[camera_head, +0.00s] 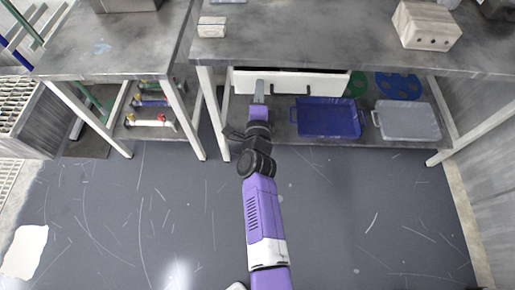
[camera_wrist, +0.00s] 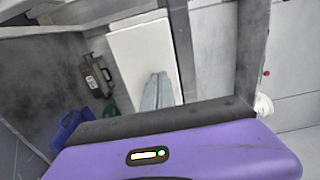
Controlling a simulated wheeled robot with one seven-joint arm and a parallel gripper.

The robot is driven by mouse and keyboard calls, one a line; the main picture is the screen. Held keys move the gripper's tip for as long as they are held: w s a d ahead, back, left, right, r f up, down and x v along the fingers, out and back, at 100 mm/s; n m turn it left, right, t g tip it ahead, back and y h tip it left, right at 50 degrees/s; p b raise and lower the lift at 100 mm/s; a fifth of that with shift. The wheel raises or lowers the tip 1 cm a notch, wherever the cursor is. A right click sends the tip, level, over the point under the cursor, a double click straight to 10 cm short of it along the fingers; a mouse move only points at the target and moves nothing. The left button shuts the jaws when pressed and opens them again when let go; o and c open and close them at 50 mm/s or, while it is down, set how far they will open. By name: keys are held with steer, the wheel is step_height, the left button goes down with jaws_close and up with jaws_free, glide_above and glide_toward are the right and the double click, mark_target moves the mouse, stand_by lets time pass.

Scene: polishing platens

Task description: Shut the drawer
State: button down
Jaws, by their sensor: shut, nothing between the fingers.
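The drawer (camera_head: 320,82) has a white front and sits under the edge of the grey worktop. Dark handle pieces show along its lower edge. How far it stands out cannot be told. My gripper (camera_head: 259,88) is shut and empty, with its grey fingers in front of the left part of the drawer front. In the wrist view, the shut fingers (camera_wrist: 160,88) overlap the near end of a white panel (camera_wrist: 140,50), which looks like the drawer front. Whether they touch it is unclear.
A blue tray (camera_head: 328,118) and a grey tray (camera_head: 408,122) are on the lower shelf, with green and blue discs (camera_head: 398,86) behind. A white table leg (camera_head: 211,112) stands left of my gripper. A holed block (camera_head: 425,25) sits on the worktop. The floor in front is clear.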

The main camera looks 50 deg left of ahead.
steer(key=b+x, duration=0.1)
steer(key=x, duration=0.2)
steer(key=shift+f+b, duration=0.1)
steer(key=shift+b, duration=0.2)
steer(key=shift+w+a+r, duration=0.15)
steer(key=shift+w+r, duration=0.1)
steer(key=shift+r, duration=0.1)
